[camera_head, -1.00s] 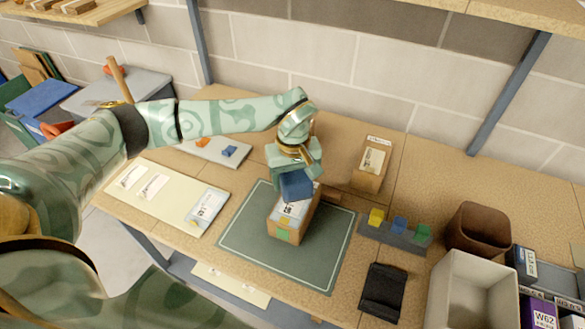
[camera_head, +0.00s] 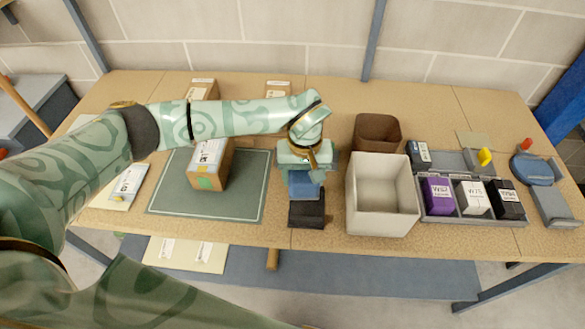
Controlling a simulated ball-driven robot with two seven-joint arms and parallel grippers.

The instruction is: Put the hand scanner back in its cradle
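My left arm reaches in from the left, and its gripper (camera_head: 304,168) points down over the bench. It is shut on a blue block-shaped thing, which I take as the hand scanner (camera_head: 303,185); its lower part and the fingertips are largely hidden. The black cradle (camera_head: 307,212) stands on the bench just below and in front of the scanner in the picture. I cannot tell whether scanner and cradle touch. My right gripper is not in view.
A labelled cardboard box (camera_head: 208,172) stands on the green mat (camera_head: 240,200). A cream bin (camera_head: 383,205) is close to the cradle's right, with a brown bin (camera_head: 377,131) behind it. A grey tray (camera_head: 450,214) with labelled boxes is farther right. The bench's front edge is near the cradle.

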